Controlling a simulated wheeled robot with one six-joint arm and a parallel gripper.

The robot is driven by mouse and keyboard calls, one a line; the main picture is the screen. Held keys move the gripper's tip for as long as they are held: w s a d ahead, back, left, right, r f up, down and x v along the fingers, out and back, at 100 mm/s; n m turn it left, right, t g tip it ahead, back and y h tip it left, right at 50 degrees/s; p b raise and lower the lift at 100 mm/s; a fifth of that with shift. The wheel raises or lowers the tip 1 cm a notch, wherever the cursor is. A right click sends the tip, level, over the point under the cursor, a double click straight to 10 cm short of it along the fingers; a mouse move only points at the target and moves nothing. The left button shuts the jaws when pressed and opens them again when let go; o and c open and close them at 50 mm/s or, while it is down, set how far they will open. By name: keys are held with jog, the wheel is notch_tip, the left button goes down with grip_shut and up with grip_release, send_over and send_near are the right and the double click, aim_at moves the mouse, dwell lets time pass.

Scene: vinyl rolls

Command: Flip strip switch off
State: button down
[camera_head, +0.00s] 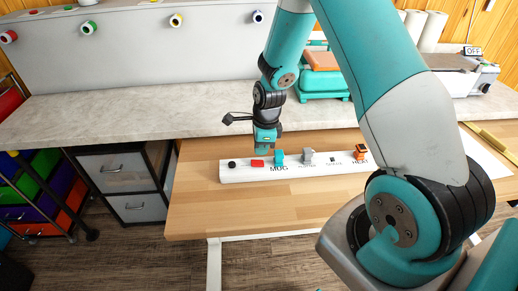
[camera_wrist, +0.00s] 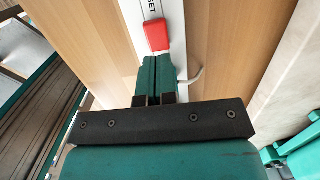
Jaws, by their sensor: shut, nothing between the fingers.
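The white power strip (camera_head: 238,175) lies along the wooden table. Its red rocker switch (camera_head: 258,163) is near the left end; in the wrist view the switch (camera_wrist: 157,36) is just beyond my fingertips. Whether it is on or off I cannot tell. My gripper (camera_head: 264,151) is shut and empty, pointing down above the strip close to the switch. In the wrist view my shut fingers (camera_wrist: 158,62) are just short of the red switch and cover part of the strip. I cannot tell whether they touch anything.
A black round button (camera_head: 232,164) is at the strip's left end. A teal plug (camera_head: 279,157), a grey plug (camera_head: 307,156) and an orange-black plug (camera_head: 361,152) are further right. A white cord (camera_wrist: 194,77) shows beside my fingers. The table front (camera_head: 210,210) is clear.

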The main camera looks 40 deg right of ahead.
notch_tip(320, 180, up, 10)
jog(key=d+b, duration=0.1)
jog(key=shift+s, duration=0.25)
jog(key=shift+r, duration=0.1)
